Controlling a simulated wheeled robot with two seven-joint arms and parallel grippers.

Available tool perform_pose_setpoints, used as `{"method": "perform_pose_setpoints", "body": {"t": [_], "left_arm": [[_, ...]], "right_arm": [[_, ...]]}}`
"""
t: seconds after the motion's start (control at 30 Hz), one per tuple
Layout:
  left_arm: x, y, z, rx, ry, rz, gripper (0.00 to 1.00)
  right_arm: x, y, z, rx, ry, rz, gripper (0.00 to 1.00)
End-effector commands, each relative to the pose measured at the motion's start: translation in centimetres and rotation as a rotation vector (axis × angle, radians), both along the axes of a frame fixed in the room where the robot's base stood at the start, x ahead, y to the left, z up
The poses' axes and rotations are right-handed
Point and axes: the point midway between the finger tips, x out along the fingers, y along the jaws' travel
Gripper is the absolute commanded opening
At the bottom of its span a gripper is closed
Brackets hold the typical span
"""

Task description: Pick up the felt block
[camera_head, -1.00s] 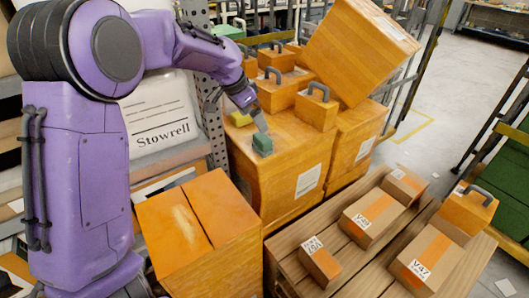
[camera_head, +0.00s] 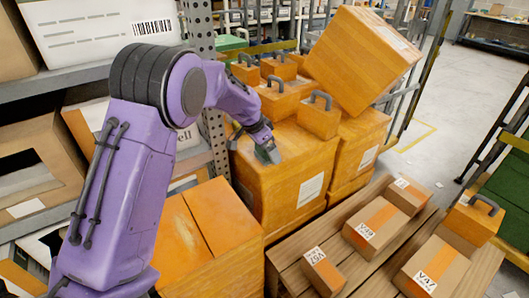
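My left gripper (camera_head: 267,153) is low over the top of a large orange box (camera_head: 300,165), near its left side. A small dull green patch shows at its fingertips. This may be the green block, but the fingers and wrist cover most of it. I cannot tell whether the fingers are closed on it. My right gripper is not in view.
Several orange cases with grey handles (camera_head: 320,118) stand behind and right of my gripper. A big orange box (camera_head: 362,55) leans tilted above them. A perforated rack post (camera_head: 214,140) is close on the left. Cartons (camera_head: 375,230) lie on a wooden pallet (camera_head: 290,262).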

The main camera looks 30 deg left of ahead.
Motion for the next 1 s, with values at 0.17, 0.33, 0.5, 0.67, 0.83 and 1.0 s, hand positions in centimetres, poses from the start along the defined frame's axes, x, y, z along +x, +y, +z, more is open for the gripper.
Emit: {"method": "perform_pose_setpoints", "body": {"t": [0.17, 0.33, 0.5, 0.67, 0.83, 1.0], "left_arm": [[0.0, 0.0, 0.0, 0.000, 0.000, 0.000, 0.43], [0.0, 0.0, 0.0, 0.000, 0.000, 0.000, 0.43], [0.0, 0.0, 0.5, 0.000, -0.001, -0.001, 0.43], [0.1, 0.0, 2.8, -0.001, -0.005, -0.001, 0.43], [-2.4, -1.8, 7.1, -0.001, -0.008, -0.002, 0.43], [-6.8, -4.7, 10.6, 0.001, -0.004, -0.002, 0.43]], "right_arm": [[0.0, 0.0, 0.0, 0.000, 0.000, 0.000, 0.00], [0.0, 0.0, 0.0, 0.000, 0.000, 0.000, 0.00], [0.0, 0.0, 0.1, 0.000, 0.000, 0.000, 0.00], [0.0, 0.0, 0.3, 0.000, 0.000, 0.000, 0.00], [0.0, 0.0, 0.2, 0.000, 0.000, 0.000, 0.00], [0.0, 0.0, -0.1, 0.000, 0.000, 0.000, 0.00]]}}
